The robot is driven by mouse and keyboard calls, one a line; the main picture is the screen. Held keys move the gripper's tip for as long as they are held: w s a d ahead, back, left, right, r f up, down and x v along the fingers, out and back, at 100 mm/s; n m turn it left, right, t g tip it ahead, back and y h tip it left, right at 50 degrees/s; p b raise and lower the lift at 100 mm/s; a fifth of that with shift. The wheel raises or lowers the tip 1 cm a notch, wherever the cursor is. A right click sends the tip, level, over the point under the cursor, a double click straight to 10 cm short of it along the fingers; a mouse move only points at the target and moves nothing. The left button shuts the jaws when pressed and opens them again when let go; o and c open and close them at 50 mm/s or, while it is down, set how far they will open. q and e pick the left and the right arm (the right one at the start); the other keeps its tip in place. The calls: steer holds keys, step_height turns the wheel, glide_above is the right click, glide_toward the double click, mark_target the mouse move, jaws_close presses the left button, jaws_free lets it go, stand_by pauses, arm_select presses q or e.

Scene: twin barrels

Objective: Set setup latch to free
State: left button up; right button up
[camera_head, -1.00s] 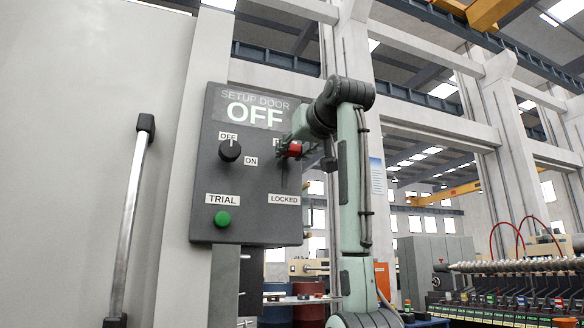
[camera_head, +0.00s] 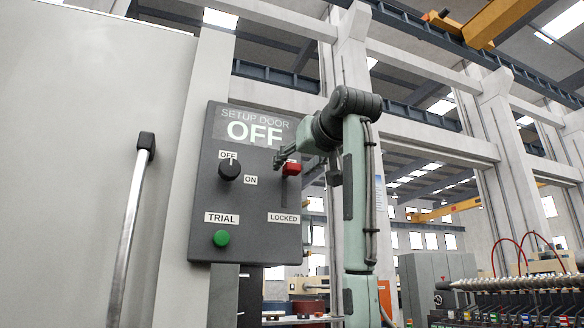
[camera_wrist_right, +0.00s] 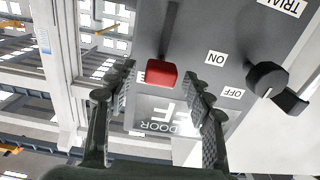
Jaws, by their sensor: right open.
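The setup latch is a red handle (camera_head: 291,169) at the upper end of a vertical slot on the dark control panel (camera_head: 245,195). The LOCKED label (camera_head: 283,217) is at the slot's lower end; the label beside the handle is mostly covered. My right gripper (camera_head: 283,158) is at the panel's upper right, just above and beside the handle. In the right wrist view the open fingers (camera_wrist_right: 163,77) stand on both sides of the red handle (camera_wrist_right: 162,73), with gaps visible. My left gripper is not in view.
The panel display (camera_head: 252,128) reads SETUP DOOR OFF. A black knob (camera_head: 230,171) stands left of the latch, between OFF and ON labels. A green button (camera_head: 221,238) is under TRIAL. A long door handle (camera_head: 133,220) is at the left.

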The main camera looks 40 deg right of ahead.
steer(key=v, duration=1)
stand_by(0.3)
